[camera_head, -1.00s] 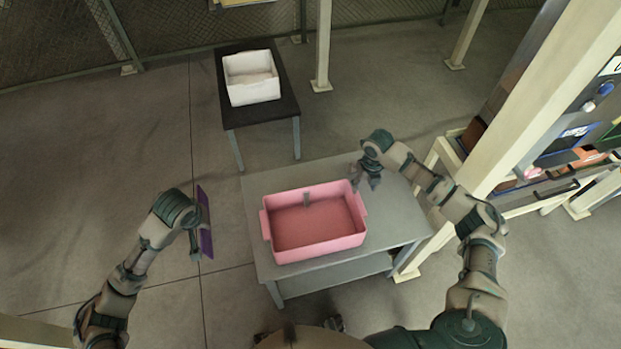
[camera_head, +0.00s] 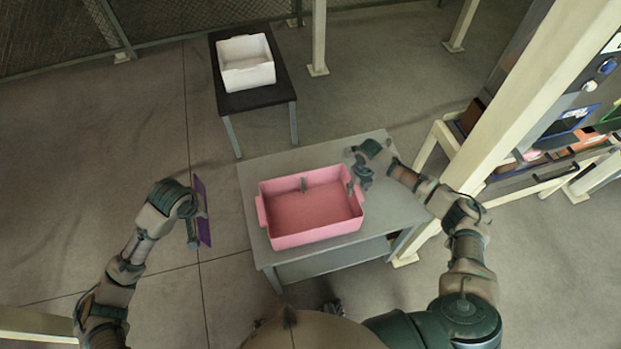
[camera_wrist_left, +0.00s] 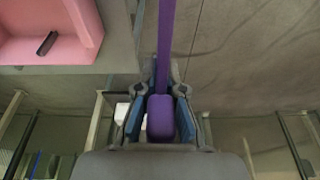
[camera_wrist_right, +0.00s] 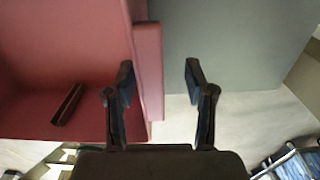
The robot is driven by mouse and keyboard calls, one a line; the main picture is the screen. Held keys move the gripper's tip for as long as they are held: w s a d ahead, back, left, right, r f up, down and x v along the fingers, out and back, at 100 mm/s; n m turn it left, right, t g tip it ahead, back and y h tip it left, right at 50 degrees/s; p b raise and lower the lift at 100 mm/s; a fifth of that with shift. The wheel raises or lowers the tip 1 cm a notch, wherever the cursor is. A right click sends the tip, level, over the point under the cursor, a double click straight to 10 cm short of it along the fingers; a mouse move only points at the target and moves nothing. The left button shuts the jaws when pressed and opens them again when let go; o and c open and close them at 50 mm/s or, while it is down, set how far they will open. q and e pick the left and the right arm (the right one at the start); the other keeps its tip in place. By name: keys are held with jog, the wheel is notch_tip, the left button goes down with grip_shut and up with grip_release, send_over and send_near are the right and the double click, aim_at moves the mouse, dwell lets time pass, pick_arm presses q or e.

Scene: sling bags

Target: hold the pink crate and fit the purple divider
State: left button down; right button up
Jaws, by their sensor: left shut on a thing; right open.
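The pink crate (camera_head: 292,238) sits upright on a grey table, open at the top with a handle at each end. A dark slotted guide (camera_head: 303,185) shows on its far inner wall and also in the right wrist view (camera_wrist_right: 68,104). My left gripper (camera_head: 194,228) is shut on the purple divider (camera_head: 204,212), a thin panel held on edge left of the table, apart from the crate. The divider runs up between the blue-padded fingers in the left wrist view (camera_wrist_left: 167,45). My right gripper (camera_head: 360,176) is open at the crate's right end; in its wrist view the crate's rim (camera_wrist_right: 150,70) lies between or just beyond its fingers.
The grey table (camera_head: 392,200) has bare top right of the crate. A white crate (camera_head: 246,72) stands on a black table (camera_head: 233,103) at the back. A cream post (camera_head: 510,110) and shelves with bins stand at right. The floor at left is clear.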

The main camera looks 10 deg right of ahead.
jog(key=shift+a+r, duration=0.1)
jog(key=shift+a, duration=0.25)
jog(key=shift+c, duration=1.2)
jog(key=shift+a+r, duration=0.15)
jog(key=shift+a, duration=0.25)
grip_shut()
pick_arm(q)
jog(key=shift+s+a, duration=0.1)
jog(key=shift+a, duration=0.15)
pick_arm(e)
jog(key=shift+s+d, duration=0.1)
jog(key=shift+d, duration=0.5)
pick_arm(q)
jog(key=shift+a, duration=0.3)
pick_arm(e)
jog(key=shift+a+f, duration=0.2)
jog(key=shift+a, duration=0.15)
pick_arm(q)
jog(key=shift+d, duration=0.1)
pick_arm(e)
jog(key=shift+d, duration=0.1)
pick_arm(q)
jog(key=shift+d+f, duration=0.1)
